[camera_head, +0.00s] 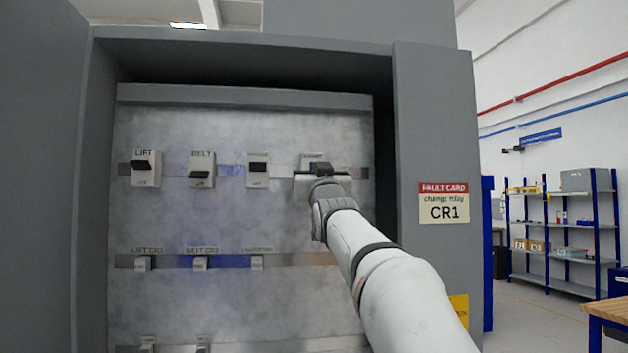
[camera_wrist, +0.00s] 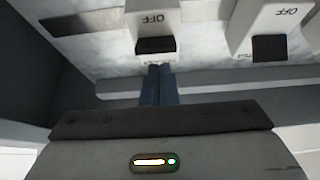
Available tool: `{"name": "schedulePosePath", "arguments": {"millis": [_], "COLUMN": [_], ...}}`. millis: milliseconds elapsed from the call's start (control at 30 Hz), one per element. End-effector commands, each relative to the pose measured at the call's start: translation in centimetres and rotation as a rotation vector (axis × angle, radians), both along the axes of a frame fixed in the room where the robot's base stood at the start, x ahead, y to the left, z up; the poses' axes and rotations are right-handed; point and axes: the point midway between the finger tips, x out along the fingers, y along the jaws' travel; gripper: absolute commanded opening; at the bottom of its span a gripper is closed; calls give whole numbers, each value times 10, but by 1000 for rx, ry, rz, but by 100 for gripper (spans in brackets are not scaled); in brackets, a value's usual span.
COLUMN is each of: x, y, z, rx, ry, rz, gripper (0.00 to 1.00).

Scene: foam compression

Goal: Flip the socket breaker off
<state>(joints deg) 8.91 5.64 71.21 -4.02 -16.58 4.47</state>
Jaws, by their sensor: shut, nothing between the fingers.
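The breaker at the right end of the upper row (camera_head: 311,158) is the one at my gripper. Its label is partly legible and my gripper covers much of its body. In the wrist view, which shows the lettering upside down, this breaker (camera_wrist: 151,17) has its dark lever (camera_wrist: 155,45) at the end away from the OFF mark. My gripper (camera_wrist: 159,68) is shut and empty, its blue-grey fingertips right by the lever's edge; whether they touch it I cannot tell. In the head view the fingertips are hidden.
LIFT (camera_head: 146,175), BELT (camera_head: 202,169) and a third breaker (camera_head: 257,170) stand to the left in the same row. Small relays (camera_head: 200,264) line a lower rail. The cabinet's right wall carries a fault card (camera_head: 443,203) reading "change relay CR1".

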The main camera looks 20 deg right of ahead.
Motion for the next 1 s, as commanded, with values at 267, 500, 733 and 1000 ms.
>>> {"name": "schedulePosePath", "arguments": {"millis": [267, 500, 733, 1000], "x": [-9, -41, -68, -78], "y": [3, 9, 13, 14], "z": [31, -3, -31, -41], "rx": [0, 1, 1, 0], "ry": [-1, 3, 2, 2], "rz": [2, 4, 4, 4], "gripper": [0, 0, 0, 0]}}
